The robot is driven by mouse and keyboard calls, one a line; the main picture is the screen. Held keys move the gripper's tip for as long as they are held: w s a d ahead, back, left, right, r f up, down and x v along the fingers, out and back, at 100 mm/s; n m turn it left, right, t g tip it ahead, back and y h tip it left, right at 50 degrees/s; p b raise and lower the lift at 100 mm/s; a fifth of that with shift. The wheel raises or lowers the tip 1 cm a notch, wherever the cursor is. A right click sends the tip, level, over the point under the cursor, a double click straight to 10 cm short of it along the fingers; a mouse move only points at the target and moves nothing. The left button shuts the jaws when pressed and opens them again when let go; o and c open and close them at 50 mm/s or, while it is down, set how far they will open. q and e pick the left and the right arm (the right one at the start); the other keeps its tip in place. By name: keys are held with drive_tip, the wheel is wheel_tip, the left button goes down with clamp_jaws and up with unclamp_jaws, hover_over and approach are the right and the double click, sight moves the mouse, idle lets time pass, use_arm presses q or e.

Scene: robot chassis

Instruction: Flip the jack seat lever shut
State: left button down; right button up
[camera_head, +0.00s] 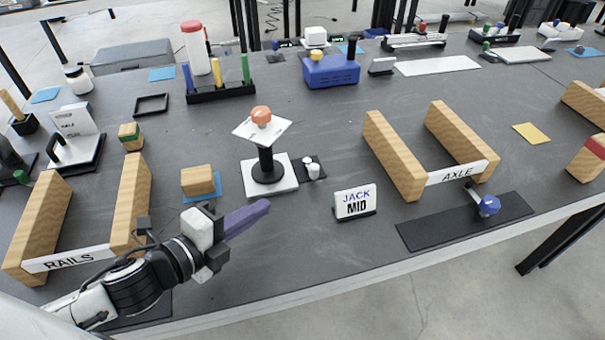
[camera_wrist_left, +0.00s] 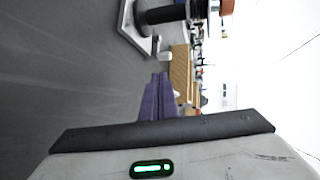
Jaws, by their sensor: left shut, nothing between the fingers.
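The jack (camera_head: 267,165) stands upright on a white base, with a tilted white plate and an orange knob on top. Its black post (camera_wrist_left: 166,13) and white base also show at the top of the left wrist view. A small dark plate with a white lever-like piece (camera_head: 312,170) is at the right of the base; whether this is the seat lever, and its state, I cannot tell. My left gripper (camera_head: 262,208), with purple fingers, is shut and empty, in front of the jack and apart from it. The fingers (camera_wrist_left: 157,85) also show in the left wrist view. My right gripper is out of view.
A JACK MID sign (camera_head: 354,202) stands at the right. A wooden block (camera_head: 198,180) on a blue mat is left of the jack. Wooden rails (camera_head: 40,225) stand at the left, axle blocks (camera_head: 395,155) at the right. The table is clear between my gripper and the sign.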

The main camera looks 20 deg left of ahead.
use_arm(q)
approach(311, 174)
drive_tip(key=x, duration=0.4)
drive_tip(key=shift+w+d+f+p, duration=0.1)
drive_tip(key=shift+w+f+p, duration=0.05)
drive_tip(key=shift+w+p, duration=0.15)
drive_tip(key=shift+w+d, duration=0.25)
drive_tip(key=shift+w, duration=0.3)
drive_tip(key=shift+w+f, duration=0.1)
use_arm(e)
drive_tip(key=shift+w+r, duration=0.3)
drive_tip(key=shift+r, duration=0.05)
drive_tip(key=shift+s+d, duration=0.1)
